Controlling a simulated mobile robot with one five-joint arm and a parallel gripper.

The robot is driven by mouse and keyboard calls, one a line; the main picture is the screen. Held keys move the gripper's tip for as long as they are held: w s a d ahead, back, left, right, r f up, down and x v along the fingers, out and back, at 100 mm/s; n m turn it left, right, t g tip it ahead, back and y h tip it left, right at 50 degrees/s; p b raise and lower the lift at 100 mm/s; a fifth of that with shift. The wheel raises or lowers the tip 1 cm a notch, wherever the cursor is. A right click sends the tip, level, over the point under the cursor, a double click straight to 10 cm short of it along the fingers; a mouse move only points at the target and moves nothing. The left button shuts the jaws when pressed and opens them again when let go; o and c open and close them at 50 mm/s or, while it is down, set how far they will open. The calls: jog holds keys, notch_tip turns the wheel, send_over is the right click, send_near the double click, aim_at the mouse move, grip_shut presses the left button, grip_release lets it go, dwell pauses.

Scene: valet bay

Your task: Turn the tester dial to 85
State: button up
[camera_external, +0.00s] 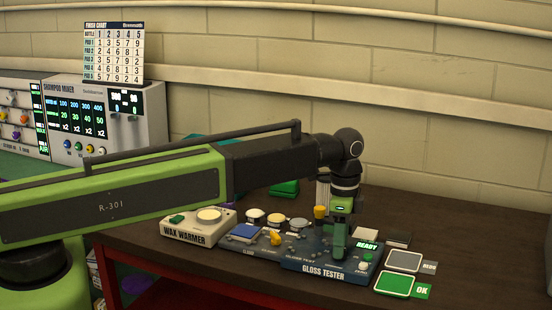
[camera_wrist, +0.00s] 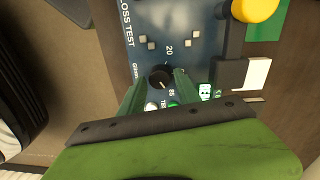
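The blue gloss tester (camera_external: 322,271) stands on the dark bench, and its small display reads READY. In the wrist view its panel (camera_wrist: 185,15) carries a round black dial (camera_wrist: 161,75) with the numbers 20 and 85 beside it. The way the dial points is too small to read surely. My gripper (camera_external: 338,255) points down over the tester. In the wrist view its green fingertips (camera_wrist: 159,78) stand on either side of the dial, with narrow gaps showing, so it looks open around the dial. Whether the fingers touch it lower down is hidden.
The wax warmer (camera_external: 190,234) stands to the left. An orange-yellow knob (camera_wrist: 256,9) stands beside the panel in the wrist view. A green OK pad (camera_external: 394,285) and a grey pad (camera_external: 404,261) lie to the right. The shampoo mixer (camera_external: 95,135) is at the back left.

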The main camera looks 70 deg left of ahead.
notch_tip(320, 180, up, 17)
jog(key=p, duration=1.5)
jog(key=shift+w+a+f+p, duration=0.2)
jog(key=shift+w+a+p, duration=0.05)
jog(key=shift+a+p, duration=0.1)
jog(key=shift+o, duration=1.3)
jog(key=shift+n, duration=0.6)
jog(key=f+n+b, duration=0.1)
jog(key=f+b, duration=0.4)
jog(key=f+n+b, duration=0.2)
jog(key=f+b, duration=0.4)
jog(key=f+n+b, duration=0.1)
jog(key=f+b, duration=0.5)
jog(key=shift+s+d+f+n, duration=0.15)
jog(key=shift+s+d+n, duration=0.2)
jog(key=shift+d+n, duration=0.05)
